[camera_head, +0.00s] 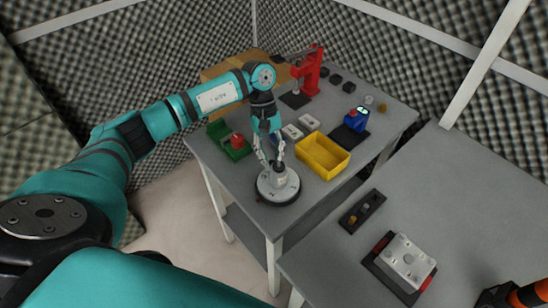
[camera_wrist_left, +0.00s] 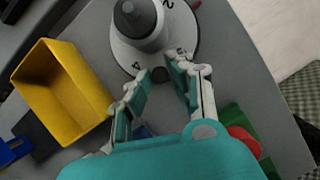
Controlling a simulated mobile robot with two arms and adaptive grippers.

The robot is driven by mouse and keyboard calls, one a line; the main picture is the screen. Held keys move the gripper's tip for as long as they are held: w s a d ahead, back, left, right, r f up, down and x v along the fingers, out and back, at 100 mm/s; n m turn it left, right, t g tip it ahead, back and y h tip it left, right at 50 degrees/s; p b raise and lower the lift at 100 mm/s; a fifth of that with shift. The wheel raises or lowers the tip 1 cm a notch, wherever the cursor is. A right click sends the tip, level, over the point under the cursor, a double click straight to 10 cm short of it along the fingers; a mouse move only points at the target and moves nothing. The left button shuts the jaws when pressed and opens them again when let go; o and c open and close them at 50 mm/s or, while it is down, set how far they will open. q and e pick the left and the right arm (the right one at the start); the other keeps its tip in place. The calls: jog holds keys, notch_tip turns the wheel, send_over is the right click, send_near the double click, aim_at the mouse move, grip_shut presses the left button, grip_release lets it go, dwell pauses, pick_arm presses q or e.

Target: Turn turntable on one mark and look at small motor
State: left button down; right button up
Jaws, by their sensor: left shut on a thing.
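The turntable (camera_head: 266,192) is a round white disc with dark number marks on a black base, at the near corner of the back table. It also shows at the top of the left wrist view (camera_wrist_left: 182,46). The small motor (camera_head: 280,172), a grey cylinder with a dark top, stands upright on the disc; it also shows in the left wrist view (camera_wrist_left: 135,20). My left gripper (camera_head: 269,162) is at the disc's edge beside the motor, its fingers closed about a small dark knob (camera_wrist_left: 160,75). A black and orange part at the bottom right appears to be my right gripper (camera_head: 492,297), mostly cut off.
A yellow bin (camera_head: 323,157) stands right of the turntable, and a green tray (camera_head: 222,138) with a red piece behind left. A red press (camera_head: 309,70) and a blue device (camera_head: 356,117) stand farther back. The near table (camera_head: 455,190) holds a white-topped fixture (camera_head: 407,262).

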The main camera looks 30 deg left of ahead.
aim_at(264, 181)
pick_arm(q)
jog(key=shift+s+a+n+t+h+b, duration=0.25)
jog(key=shift+n+b, duration=0.2)
jog(key=shift+n, duration=0.3)
jog(key=shift+s+a+n+t+b, duration=0.1)
jog(key=shift+s+n+t+b, duration=0.3)
jog(key=shift+n, duration=0.3)
jog(key=shift+s+a+n+t+h+b, duration=0.2)
jog(key=shift+s+n+b, duration=0.1)
jog(key=shift+n+b, duration=0.35)
jog(key=shift+s+a+n+t+b, duration=0.1)
jog(key=shift+s+n+t+b, duration=0.35)
jog(key=shift+n, duration=0.45)
jog(key=shift+s+n+t+b, duration=0.2)
jog(key=shift+s+n+b, duration=0.25)
jog(key=shift+n, duration=0.45)
jog(key=shift+s+n+t+b, duration=0.35)
jog(key=shift+n+b, duration=0.3)
jog(key=shift+n, duration=0.15)
jog(key=shift+s+n+t+b, duration=0.3)
jog(key=shift+n+b, duration=0.35)
jog(key=shift+n, duration=0.15)
jog(key=shift+s+d+n+t+b, duration=0.25)
jog(key=shift+s+n+b, duration=0.1)
jog(key=shift+n+b, duration=0.35)
jog(key=shift+s+r+n, duration=0.1)
jog(key=shift+n, duration=0.3)
jog(key=c, duration=1.2)
grip_release()
